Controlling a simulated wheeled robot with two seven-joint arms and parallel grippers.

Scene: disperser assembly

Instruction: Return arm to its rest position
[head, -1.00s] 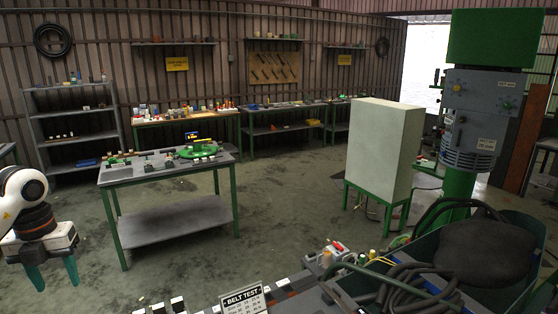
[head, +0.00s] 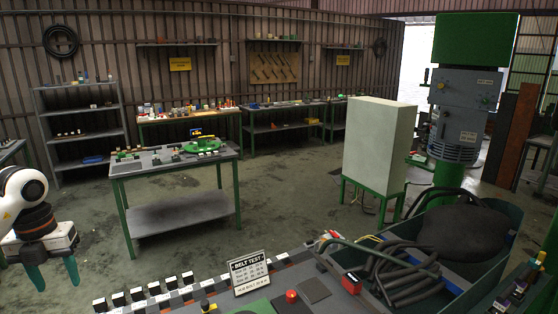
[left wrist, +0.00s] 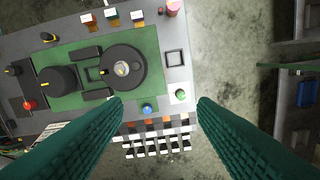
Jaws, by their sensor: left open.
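My left arm comes in at the left edge of the head view. Its gripper (head: 52,272) points down with two green fingers apart and nothing between them. In the left wrist view the two green ribbed fingers (left wrist: 160,105) are spread wide and empty, above the edge of a grey bench top (left wrist: 192,88) and the floor. My right gripper is in neither view.
The near bench holds a "BELT TEST" sign (head: 249,271), a red button (head: 291,296) and a green tub (head: 445,262) with black hoses. A work table (head: 180,162) stands beyond, a white cabinet (head: 378,150) at right. Open floor (head: 290,205) lies between.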

